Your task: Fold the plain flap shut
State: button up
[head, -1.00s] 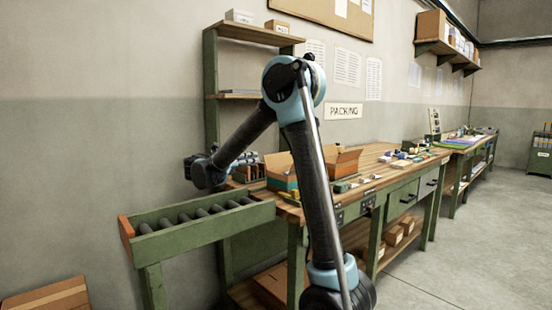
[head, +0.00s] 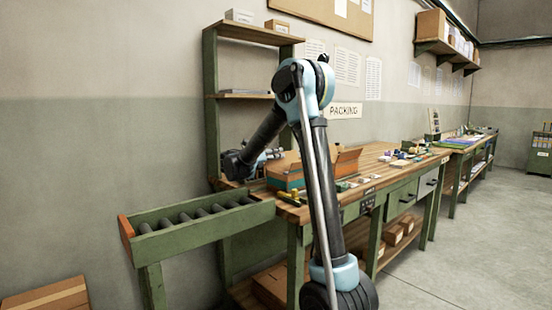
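An open-topped carton (head: 283,183) with a teal lower band stands on the near end of the wooden packing bench. A brown flap stands raised at its right side (head: 348,160). On its left, a brown flap lies lower, close to the carton top (head: 286,165). Which flap is the plain one I cannot tell. My gripper (head: 274,155) is just left of and above the carton's left side, pointing right. Its fingers are too small to tell open from shut, or whether they touch the flap. My arm link hides the carton's middle.
The bench (head: 385,160) has several small items right of the carton. A yellow-handled tool (head: 290,197) lies at its near edge. A roller conveyor (head: 195,228) adjoins the bench's left end. A green shelf unit (head: 211,100) stands behind my gripper.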

jog(key=shift+d, duration=0.1)
grip_shut()
